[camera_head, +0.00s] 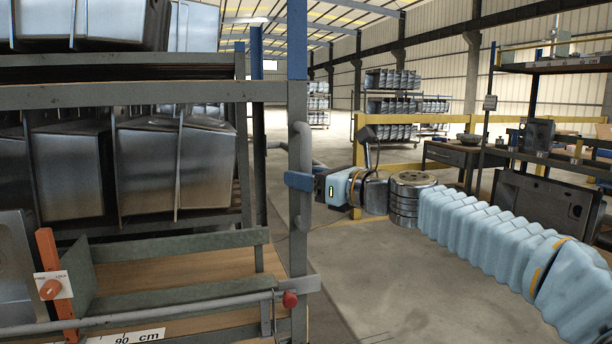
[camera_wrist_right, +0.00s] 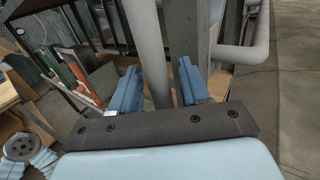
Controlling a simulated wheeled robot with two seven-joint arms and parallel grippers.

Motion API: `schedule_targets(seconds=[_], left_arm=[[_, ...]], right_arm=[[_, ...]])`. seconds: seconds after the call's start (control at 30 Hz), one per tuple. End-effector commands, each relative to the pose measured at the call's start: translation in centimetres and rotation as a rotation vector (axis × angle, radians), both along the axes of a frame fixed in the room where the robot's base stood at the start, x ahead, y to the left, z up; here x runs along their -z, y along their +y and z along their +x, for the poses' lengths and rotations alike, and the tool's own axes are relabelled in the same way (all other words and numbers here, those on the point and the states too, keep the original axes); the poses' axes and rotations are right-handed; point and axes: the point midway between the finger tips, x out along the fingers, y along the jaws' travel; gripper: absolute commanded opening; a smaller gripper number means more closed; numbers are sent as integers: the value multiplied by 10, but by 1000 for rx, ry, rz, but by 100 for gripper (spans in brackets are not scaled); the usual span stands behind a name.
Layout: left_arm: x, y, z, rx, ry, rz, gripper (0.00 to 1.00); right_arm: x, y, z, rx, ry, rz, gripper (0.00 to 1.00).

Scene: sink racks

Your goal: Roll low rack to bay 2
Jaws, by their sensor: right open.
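The rack (camera_head: 150,95) nearest me fills the left of the head view, with grey posts and rails and steel sinks on its shelves. A grey tubular handle (camera_head: 304,145) stands upright on its right post. My right gripper (camera_head: 300,182) reaches in from the right, its blue fingers at the handle's height. In the right wrist view, the two blue fingers (camera_wrist_right: 158,88) are apart, with the grey handle tube (camera_wrist_right: 150,45) upright between them. A gap shows beside the tube, so the jaws are open around it. My left gripper is not in view.
A red-orange bracket (camera_head: 55,285) and a 90 cm scale label (camera_head: 125,338) are at the lower left. Other sink racks (camera_head: 393,105) stand far back. A yellow rail (camera_head: 357,140) and workbenches (camera_head: 460,158) line the right. Concrete floor (camera_head: 385,270) lies open beside the rack.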

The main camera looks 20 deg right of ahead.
Motion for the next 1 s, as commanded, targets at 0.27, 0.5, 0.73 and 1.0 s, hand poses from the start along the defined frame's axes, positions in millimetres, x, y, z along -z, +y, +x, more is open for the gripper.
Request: schedule_targets(seconds=[0.27,0.5,0.73,1.0], left_arm=[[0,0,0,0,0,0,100],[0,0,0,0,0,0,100],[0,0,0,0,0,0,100],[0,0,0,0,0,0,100]], right_arm=[[0,1,1,0,0,0,44],[0,1,1,0,0,0,8],[0,1,1,0,1,-1,0],[0,-1,-3,2,-1,-1,0]])
